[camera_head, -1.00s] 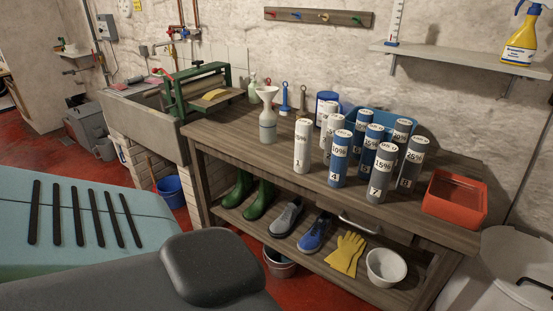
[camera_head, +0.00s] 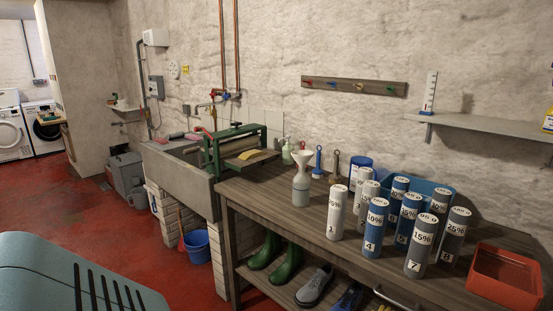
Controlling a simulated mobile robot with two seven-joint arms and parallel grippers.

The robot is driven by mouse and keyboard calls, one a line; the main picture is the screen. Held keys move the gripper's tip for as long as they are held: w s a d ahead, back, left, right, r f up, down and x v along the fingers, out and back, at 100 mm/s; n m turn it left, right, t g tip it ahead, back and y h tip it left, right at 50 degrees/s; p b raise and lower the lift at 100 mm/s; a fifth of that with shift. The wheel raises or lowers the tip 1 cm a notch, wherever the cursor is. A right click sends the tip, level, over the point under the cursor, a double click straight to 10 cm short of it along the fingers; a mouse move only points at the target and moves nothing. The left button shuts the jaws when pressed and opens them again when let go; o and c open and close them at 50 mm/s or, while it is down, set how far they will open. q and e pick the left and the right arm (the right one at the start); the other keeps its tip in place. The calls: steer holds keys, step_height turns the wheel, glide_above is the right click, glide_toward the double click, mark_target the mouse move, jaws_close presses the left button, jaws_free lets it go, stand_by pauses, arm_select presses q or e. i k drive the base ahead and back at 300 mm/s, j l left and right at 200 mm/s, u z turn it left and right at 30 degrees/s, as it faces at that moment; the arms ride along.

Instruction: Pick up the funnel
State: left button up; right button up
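A white funnel (camera_head: 302,160) stands on the wooden workbench (camera_head: 262,187), toward its left end. It sits in the mouth of a pale grey bottle (camera_head: 301,192), wide cone upward. The funnel's stem is hidden inside the bottle neck. Neither of my grippers shows in the head view.
Several numbered cylinders, one marked 4 (camera_head: 375,226), crowd the bench right of the bottle. Brushes (camera_head: 318,163) and a soap bottle (camera_head: 287,151) stand behind the funnel. A green-framed roller press (camera_head: 240,147) is over the sink (camera_head: 185,185). An orange tray (camera_head: 505,277) sits far right. Red floor is open at left.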

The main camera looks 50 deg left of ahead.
mark_target(302, 157)
steer(key=i+j+u, duration=0.15)
steer(key=u, duration=0.2)
steer(key=i+j+u, duration=0.2)
steer(key=u, duration=0.15)
steer(key=i+j+u, duration=0.2)
steer(key=u, duration=0.15)
steer(key=i+j+u, duration=0.15)
steer(key=i, duration=0.55)
steer(key=i+j+u, duration=0.15)
steer(key=i, duration=0.5)
steer(key=j+z, duration=0.15)
steer(key=z, duration=0.3)
steer(key=j+z, duration=0.1)
steer(key=z, duration=0.3)
steer(key=j+z, duration=0.15)
steer(key=z, duration=0.3)
steer(key=k+j+z, duration=0.2)
steer(key=j+z, duration=0.15)
steer(key=k+j+z, duration=0.4)
steer(key=k+j, duration=0.25)
steer(key=j, duration=0.15)
steer(key=k+j+z, duration=0.1)
steer(key=k+j, duration=0.25)
steer(key=j, duration=0.15)
